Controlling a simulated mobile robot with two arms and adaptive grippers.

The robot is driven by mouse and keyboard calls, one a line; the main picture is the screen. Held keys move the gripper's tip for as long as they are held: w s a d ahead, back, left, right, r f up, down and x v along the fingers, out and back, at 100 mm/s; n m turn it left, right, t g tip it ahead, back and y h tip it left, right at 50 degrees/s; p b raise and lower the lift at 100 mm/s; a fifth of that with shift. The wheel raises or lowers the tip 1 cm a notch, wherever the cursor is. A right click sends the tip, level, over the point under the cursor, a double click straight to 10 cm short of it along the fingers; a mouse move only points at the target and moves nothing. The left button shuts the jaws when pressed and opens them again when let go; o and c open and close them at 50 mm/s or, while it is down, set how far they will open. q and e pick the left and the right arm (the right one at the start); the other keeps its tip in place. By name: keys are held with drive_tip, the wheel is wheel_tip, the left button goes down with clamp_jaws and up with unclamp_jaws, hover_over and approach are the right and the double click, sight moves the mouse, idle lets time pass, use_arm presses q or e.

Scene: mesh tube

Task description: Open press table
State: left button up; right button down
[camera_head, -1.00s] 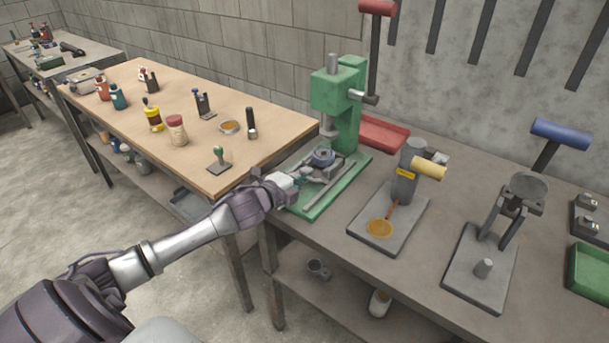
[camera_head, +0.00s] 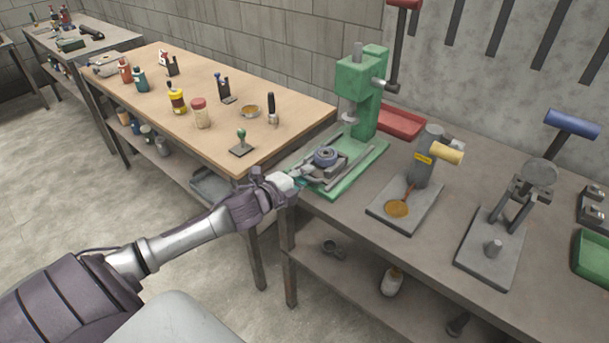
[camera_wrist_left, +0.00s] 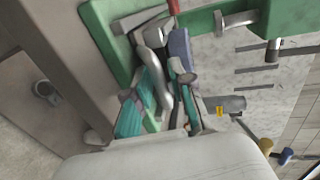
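The green press (camera_head: 362,92) stands at the left end of the grey workbench. Its sliding table (camera_head: 338,172), with a dark blue-grey round piece (camera_head: 326,156) on it, sits on the green base, forward and left of the ram (camera_head: 349,118). My left gripper (camera_head: 297,182) is at the table's front-left edge, seeming to touch it. My right gripper is not in view.
A grey stand with a yellow handle (camera_head: 446,153) and a blue-handled press (camera_head: 570,124) stand to the right. A red tray (camera_head: 402,123) lies behind. A wooden table (camera_head: 180,150) with bottles and tools is at left. Floor between is clear.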

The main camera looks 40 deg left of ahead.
use_arm(q)
drive_tip(key=d+v, duration=0.1)
drive_tip(key=v, duration=1.1)
drive_tip(key=shift+a, duration=0.4)
